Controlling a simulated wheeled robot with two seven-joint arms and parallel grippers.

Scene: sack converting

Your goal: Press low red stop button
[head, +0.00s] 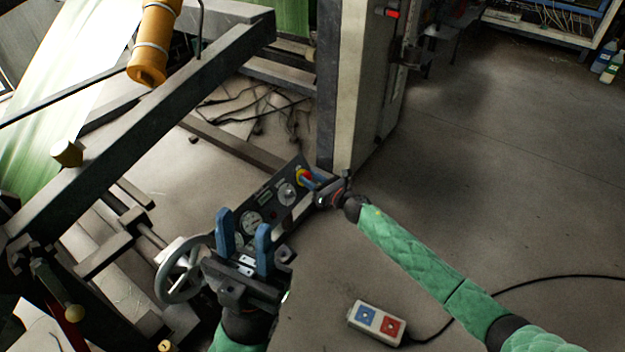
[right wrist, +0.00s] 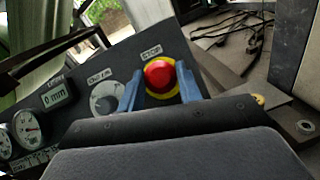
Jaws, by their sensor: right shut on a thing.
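The red stop button (right wrist: 159,75) has a yellow ring and a "STOP" label above it, on a dark tilted control panel (right wrist: 78,70). In the head view the stop button (head: 302,176) is at the panel's upper right end, partly hidden by my right gripper (head: 313,182). In the right wrist view the blue fingers of my right gripper (right wrist: 158,80) stand on either side of the button, shut on it. My left gripper (head: 244,228) has its blue fingers apart and empty, in front of the panel's lower left part.
A grey handwheel (head: 183,270) is left of my left gripper. A pendant (head: 378,322) with blue and red buttons lies on the floor with a black cable. A machine frame beam (head: 150,130) crosses the left. Open floor (head: 500,180) spreads right.

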